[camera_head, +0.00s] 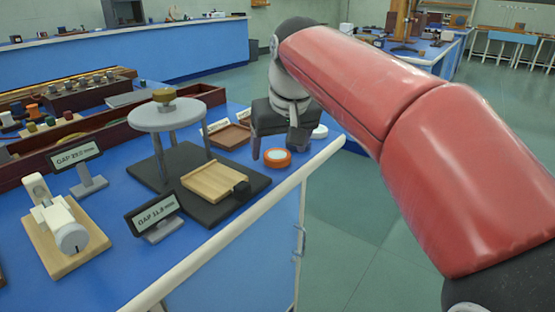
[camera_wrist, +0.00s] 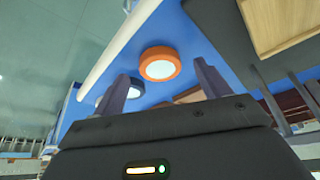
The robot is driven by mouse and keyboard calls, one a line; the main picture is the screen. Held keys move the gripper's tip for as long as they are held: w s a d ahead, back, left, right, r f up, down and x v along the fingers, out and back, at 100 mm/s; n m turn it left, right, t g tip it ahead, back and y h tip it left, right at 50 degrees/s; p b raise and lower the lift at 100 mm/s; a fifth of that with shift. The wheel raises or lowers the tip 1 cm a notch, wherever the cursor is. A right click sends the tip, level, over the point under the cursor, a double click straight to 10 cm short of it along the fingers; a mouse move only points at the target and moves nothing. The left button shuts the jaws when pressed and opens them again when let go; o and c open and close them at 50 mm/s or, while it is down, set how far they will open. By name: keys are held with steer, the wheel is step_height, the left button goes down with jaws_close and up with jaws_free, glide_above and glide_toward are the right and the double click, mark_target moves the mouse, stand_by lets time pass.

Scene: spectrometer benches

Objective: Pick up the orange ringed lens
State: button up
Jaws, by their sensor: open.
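The orange ringed lens (camera_head: 277,158) lies flat on the blue bench top near its pale front edge. It has an orange rim around a whitish disc. In the wrist view the lens (camera_wrist: 160,64) shows between and beyond my two fingertips. My gripper (camera_head: 277,146) is open, with its fingers pointing down just above and behind the lens in the head view. In the wrist view the gripper (camera_wrist: 162,80) has its fingers apart with nothing between them. I cannot tell the exact height above the lens.
Another pale round lens (camera_head: 320,132) lies right of my gripper. A dark base with a wooden tray (camera_head: 214,182) stands to the left, beside a round grey stand (camera_head: 165,117) and a gap display sign (camera_head: 155,214). Small brown trays (camera_head: 229,138) lie behind. Open floor is at right.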

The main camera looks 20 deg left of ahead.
steer(key=shift+x, duration=0.75)
steer(key=c, duration=1)
steer(key=shift+c, duration=0.2)
steer(key=shift+r, duration=0.2)
